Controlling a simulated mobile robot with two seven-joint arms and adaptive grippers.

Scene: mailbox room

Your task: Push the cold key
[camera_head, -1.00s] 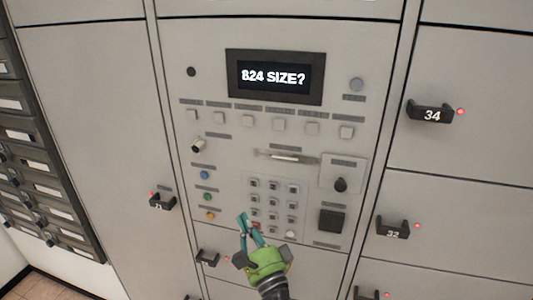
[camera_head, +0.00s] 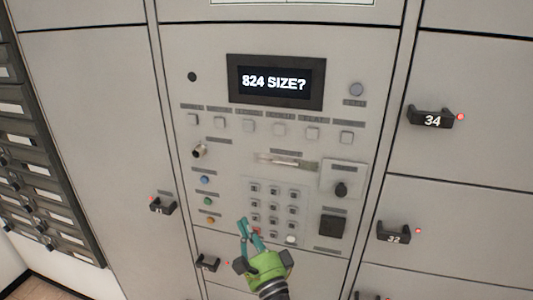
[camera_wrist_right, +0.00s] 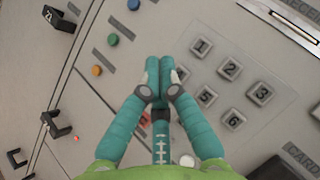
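The grey control panel (camera_head: 225,160) has a row of several square keys (camera_head: 281,129) under a dark display (camera_head: 275,82) reading "824 SIZE?". The labels above these keys are too small to read, so I cannot tell which is the cold key. My right gripper (camera_head: 245,225), green with teal fingers, is in front of the lower panel, left of the number keypad (camera_head: 273,205) and below the square keys. In the right wrist view its fingertips (camera_wrist_right: 160,72) are together with nothing between them. My left gripper is not in view.
Blue (camera_head: 204,180), green (camera_head: 207,201) and orange (camera_head: 209,220) buttons sit left of the keypad. Locker handles, such as 34 (camera_head: 431,117) and 32 (camera_head: 394,231), stick out beside the panel.

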